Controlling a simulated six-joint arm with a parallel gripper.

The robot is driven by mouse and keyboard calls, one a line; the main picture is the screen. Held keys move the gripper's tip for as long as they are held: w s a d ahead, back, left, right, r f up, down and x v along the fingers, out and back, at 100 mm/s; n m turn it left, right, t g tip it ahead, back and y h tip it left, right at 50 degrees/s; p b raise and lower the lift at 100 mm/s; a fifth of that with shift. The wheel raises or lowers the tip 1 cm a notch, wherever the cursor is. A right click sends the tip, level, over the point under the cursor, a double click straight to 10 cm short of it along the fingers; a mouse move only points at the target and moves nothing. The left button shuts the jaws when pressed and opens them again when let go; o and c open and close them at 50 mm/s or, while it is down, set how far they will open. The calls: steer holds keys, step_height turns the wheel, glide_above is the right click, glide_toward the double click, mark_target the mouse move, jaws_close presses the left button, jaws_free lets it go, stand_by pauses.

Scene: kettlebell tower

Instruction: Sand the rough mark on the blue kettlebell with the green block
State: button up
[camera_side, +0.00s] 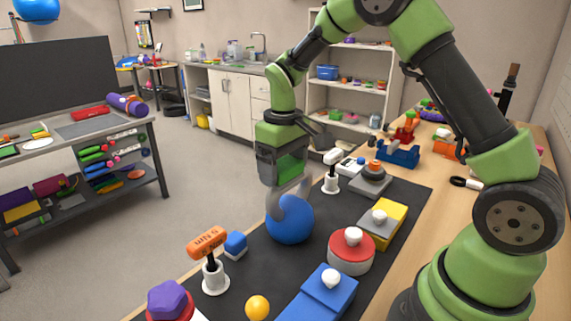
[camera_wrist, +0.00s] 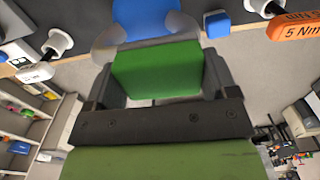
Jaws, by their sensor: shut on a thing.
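The blue kettlebell (camera_side: 290,222) stands on the black mat, its pale grey handle (camera_side: 291,195) upward. My gripper (camera_side: 281,178) is just above the handle, pointing down, and is shut on the green block (camera_side: 291,166). In the wrist view the green block (camera_wrist: 157,70) sits between the two dark fingers, with the blue kettlebell (camera_wrist: 148,14) and its grey handle just beyond. The block and handle overlap in both views, so I cannot tell whether they touch. I cannot make out the rough mark.
The black mat (camera_side: 262,285) holds an orange-headed torque tool (camera_side: 208,243) in a white holder, a small blue cube (camera_side: 235,244), a yellow ball (camera_side: 257,307), a red round piece (camera_side: 351,255) and a yellow-grey block (camera_side: 383,222). A white-headed tool (camera_side: 332,170) stands behind the kettlebell.

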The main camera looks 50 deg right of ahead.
steer(key=shift+d, duration=2.1)
steer(key=shift+a, duration=2.1)
steer(key=shift+d, duration=0.1)
steer(key=shift+d, duration=2)
steer(key=shift+a, duration=2.1)
